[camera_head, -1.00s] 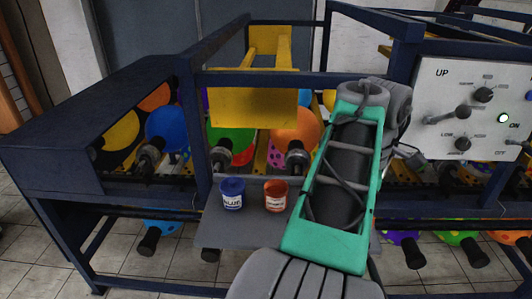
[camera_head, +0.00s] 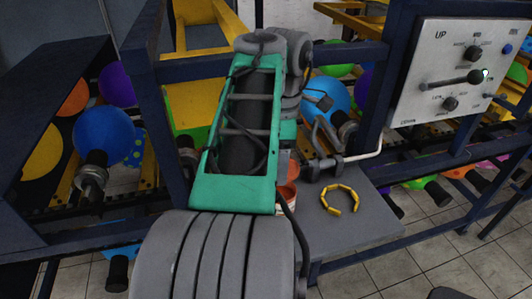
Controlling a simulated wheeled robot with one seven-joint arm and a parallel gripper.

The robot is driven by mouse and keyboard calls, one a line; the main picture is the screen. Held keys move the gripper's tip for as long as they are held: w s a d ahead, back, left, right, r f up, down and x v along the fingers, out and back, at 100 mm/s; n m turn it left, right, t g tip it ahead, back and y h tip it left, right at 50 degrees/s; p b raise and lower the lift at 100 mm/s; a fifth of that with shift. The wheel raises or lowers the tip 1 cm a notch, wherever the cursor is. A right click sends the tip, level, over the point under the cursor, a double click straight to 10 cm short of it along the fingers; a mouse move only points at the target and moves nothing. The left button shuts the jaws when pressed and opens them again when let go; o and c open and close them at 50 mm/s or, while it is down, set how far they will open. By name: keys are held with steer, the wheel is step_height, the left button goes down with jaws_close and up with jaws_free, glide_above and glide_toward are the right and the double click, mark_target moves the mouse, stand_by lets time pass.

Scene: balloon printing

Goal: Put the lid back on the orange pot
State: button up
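The orange pot (camera_head: 286,194) stands on the grey shelf, just right of my green and grey arm, which hides much of it. Another orange patch (camera_head: 293,170) shows right behind it; I cannot tell whether it is the lid or part of the pot. My gripper end is beyond the arm's far joint and is mostly hidden or mixed with dark grey parts near the pot.
A yellow segmented ring (camera_head: 340,200) lies on the grey shelf (camera_head: 370,232), right of the pot. A bent pale bar (camera_head: 358,158) reaches over the shelf behind the ring. Blue frame beams, balloons and a control panel (camera_head: 458,72) surround it. The blue pot is not visible.

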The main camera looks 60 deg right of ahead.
step_height(320, 180, down, 6)
steer(key=b, duration=0.5)
steer(key=shift+b, duration=0.35)
steer(key=shift+s+f, duration=0.1)
stand_by(0.5)
steer(key=shift+f, duration=0.15)
stand_by(0.9)
stand_by(0.4)
steer(key=o, duration=1.4)
steer(key=shift+o, duration=0.2)
